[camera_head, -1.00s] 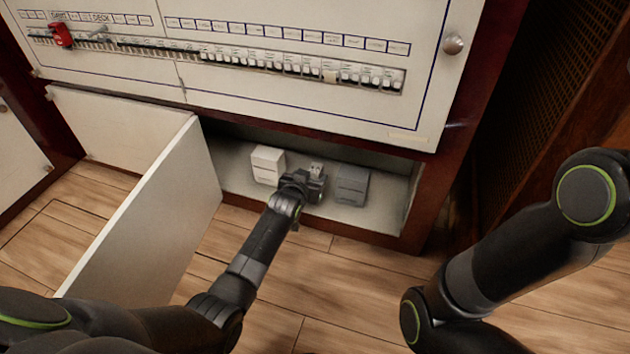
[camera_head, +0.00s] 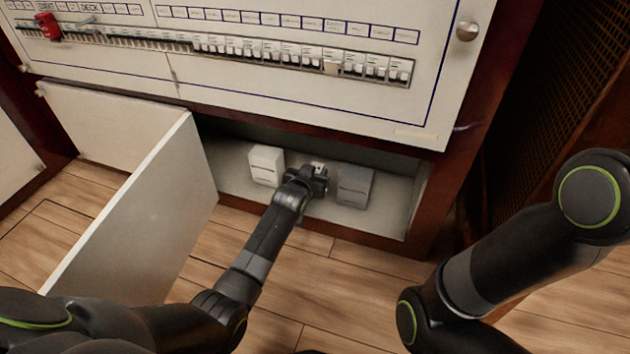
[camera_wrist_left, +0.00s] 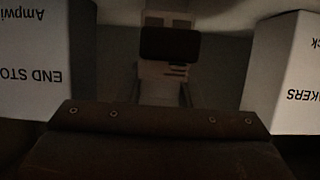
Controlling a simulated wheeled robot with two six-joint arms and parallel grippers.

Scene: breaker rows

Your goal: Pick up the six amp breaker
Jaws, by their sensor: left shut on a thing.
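A small pale breaker (camera_head: 318,166) is in the open lower compartment, between a white box (camera_head: 266,165) and a grey box (camera_head: 354,187). My left gripper (camera_head: 315,178) reaches into the compartment and is shut on this breaker. In the left wrist view the breaker (camera_wrist_left: 164,72) shows a pale body and a dark block across it; its rating cannot be read. The gripper partly hides it in the head view. My right arm shows at the right, but its gripper is out of view.
A cabinet door (camera_head: 145,215) stands open left of the compartment. Above is a panel with a long row of breakers (camera_head: 270,58) and a red piece (camera_head: 47,26) at its left. In the left wrist view, boxes (camera_wrist_left: 45,60) and (camera_wrist_left: 285,75) flank the gripper closely.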

